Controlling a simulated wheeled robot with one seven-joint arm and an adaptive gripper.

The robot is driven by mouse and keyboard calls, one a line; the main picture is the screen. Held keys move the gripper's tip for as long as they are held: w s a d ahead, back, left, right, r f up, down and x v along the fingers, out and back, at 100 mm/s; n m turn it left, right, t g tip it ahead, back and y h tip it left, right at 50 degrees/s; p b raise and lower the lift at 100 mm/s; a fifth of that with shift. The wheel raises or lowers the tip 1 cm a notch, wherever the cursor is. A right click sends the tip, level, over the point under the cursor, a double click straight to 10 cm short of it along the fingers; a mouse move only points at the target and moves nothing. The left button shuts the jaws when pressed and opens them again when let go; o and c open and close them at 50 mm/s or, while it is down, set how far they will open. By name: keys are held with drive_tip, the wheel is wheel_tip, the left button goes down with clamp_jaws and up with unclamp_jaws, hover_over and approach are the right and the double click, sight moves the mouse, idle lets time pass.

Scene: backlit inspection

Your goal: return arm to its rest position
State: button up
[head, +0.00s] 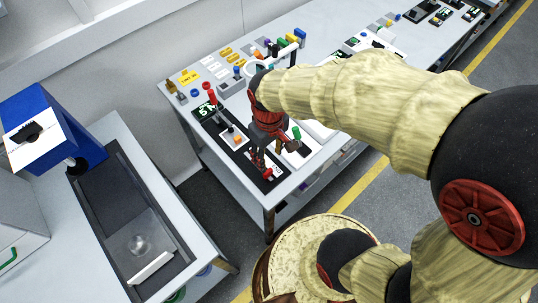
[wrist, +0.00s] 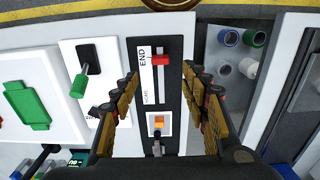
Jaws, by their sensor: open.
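My gripper (head: 268,160) hangs over the near end of the long inspection bench, with my arm reaching in from the right. In the wrist view my gripper (wrist: 159,75) is open, one finger on each side of a black panel strip, and nothing is held. A red slider knob (wrist: 160,61) sits close to the END mark of its white scale, seen between the fingertips. The knob also shows in the head view (head: 267,173). An orange button (wrist: 159,122) lies lower on the strip. The exact gap between fingertips and panel cannot be told.
A green-handled lever (wrist: 79,86) stands left of the fingers, and a grey block with coloured cylinders (wrist: 228,60) is to the right. A second table with a dark tray (head: 110,205) and blue machine (head: 58,125) stands left. A round stool-like top (head: 300,250) is below.

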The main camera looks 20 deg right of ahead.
idle(0.4)
drive_tip(key=s+d+r+m+t, duration=0.2)
drive_tip(key=s+r, duration=0.1)
drive_tip(key=r, duration=0.6)
drive_tip(key=s+d+r+m+t, duration=0.2)
drive_tip(key=s+d+r+t, duration=0.1)
drive_tip(key=r, duration=0.6)
drive_tip(key=shift+s+d+r+m+t, duration=0.2)
drive_tip(key=shift+s+d+m+t, duration=0.05)
drive_tip(key=shift+d+m+t, duration=0.05)
idle(1.8)
